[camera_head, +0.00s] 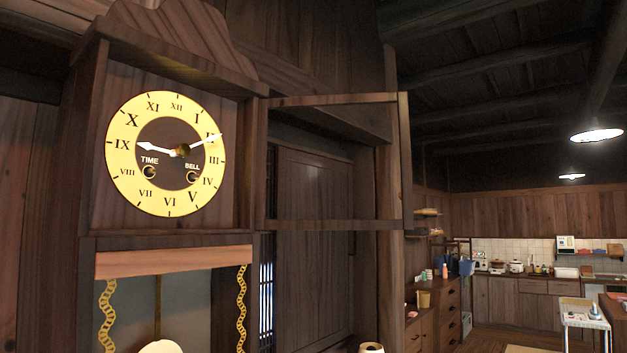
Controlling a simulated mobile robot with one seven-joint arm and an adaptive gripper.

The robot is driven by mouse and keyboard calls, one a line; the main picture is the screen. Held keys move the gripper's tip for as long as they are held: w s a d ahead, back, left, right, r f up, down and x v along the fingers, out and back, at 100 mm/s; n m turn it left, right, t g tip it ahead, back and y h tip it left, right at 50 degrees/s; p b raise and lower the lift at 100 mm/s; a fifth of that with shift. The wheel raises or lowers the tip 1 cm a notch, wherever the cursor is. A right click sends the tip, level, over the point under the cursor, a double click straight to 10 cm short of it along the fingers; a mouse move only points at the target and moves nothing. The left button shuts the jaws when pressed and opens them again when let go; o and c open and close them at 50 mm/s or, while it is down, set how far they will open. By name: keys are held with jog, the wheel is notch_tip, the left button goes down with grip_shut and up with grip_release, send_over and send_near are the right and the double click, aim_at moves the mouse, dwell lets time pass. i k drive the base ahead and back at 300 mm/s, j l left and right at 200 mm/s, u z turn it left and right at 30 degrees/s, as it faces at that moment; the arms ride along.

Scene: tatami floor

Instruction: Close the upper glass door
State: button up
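A tall dark wooden clock stands at the left, with a yellow dial (123,171) with Roman numerals and white hands. Its upper glass door (405,160) stands open, swung out to the right of the dial. It is a thin wooden frame joined at the clock's right edge, and I see the wall panels through its clear pane. The dial is uncovered. Below a lighter wooden rail (174,261) is the lower compartment, with gold chains at both sides and the top of a pale round piece (160,347). My gripper is not in view.
A small pale, round-topped object (371,348), cut off at the bottom edge, is below the open door; I cannot tell what it is. Wooden drawers (447,308) stand to the right, with a kitchen counter (520,297) and a white stool (585,320) farther back.

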aim_at(406, 222)
jog(key=u, duration=1)
jog(key=l+u, duration=0.1)
jog(key=u, duration=0.3)
jog(key=l+u, duration=0.15)
jog(key=u, duration=0.2)
jog(key=i+l+u, duration=0.1)
jog(key=u, duration=0.3)
jog(key=l+u, duration=0.4)
jog(key=k+l+u, duration=0.1)
jog(key=l+u, duration=0.25)
jog(key=k+l+u, duration=0.1)
jog(key=l+u, duration=0.15)
jog(key=k+l+u, duration=0.15)
jog(key=l+u, duration=0.15)
jog(key=k+l, duration=0.25)
jog(key=l, duration=0.2)
jog(key=k+l+u, duration=0.1)
jog(key=k+l, duration=0.15)
jog(key=l, duration=0.25)
jog(key=k+l+u, duration=0.1)
jog(key=k+l, duration=0.2)
jog(key=l, duration=0.15)
